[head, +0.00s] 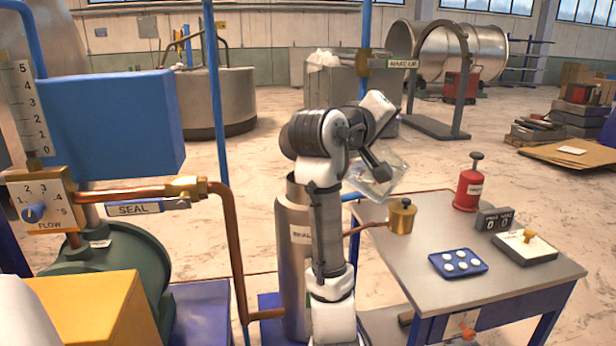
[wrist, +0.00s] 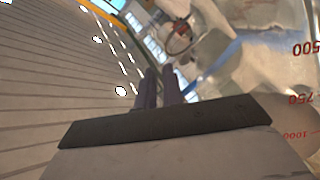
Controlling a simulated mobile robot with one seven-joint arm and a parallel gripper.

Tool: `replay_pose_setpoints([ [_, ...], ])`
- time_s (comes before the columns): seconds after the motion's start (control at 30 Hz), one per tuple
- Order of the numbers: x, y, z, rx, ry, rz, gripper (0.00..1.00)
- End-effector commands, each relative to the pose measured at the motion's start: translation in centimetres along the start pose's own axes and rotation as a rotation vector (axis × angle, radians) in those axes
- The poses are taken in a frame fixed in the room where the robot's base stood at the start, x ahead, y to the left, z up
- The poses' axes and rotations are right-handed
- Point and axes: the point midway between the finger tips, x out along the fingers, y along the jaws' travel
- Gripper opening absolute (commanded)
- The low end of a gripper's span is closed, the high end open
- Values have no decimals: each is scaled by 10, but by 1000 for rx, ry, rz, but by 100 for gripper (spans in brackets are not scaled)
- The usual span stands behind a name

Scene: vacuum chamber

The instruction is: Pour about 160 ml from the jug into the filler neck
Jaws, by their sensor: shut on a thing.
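In the wrist view the jug (wrist: 296,75) fills the right side, with red marks 500, 750 and 1000 turned over. My gripper (head: 380,172) is shut on the jug; in the wrist view its fingers (wrist: 160,85) are close together. The liquid level cannot be made out. A brass pot (head: 402,216) with a knob stands at the table's left edge, below the jug, with a copper pipe. No filler neck is clearly identifiable.
The metal table (head: 410,262) also bears a red pump can (head: 469,188), a small counter display (head: 495,219), a blue tray (head: 457,263) and a white pad (head: 526,247). A steel cylinder (head: 293,250) stands behind my arm. Copper pipe and a flow gauge (head: 42,200) are at left.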

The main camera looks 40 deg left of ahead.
Motion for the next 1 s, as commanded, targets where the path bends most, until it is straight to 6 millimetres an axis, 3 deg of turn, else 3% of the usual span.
replay_pose_setpoints([
  [1.0,-3,3,-7,-38,5,16,0],
])
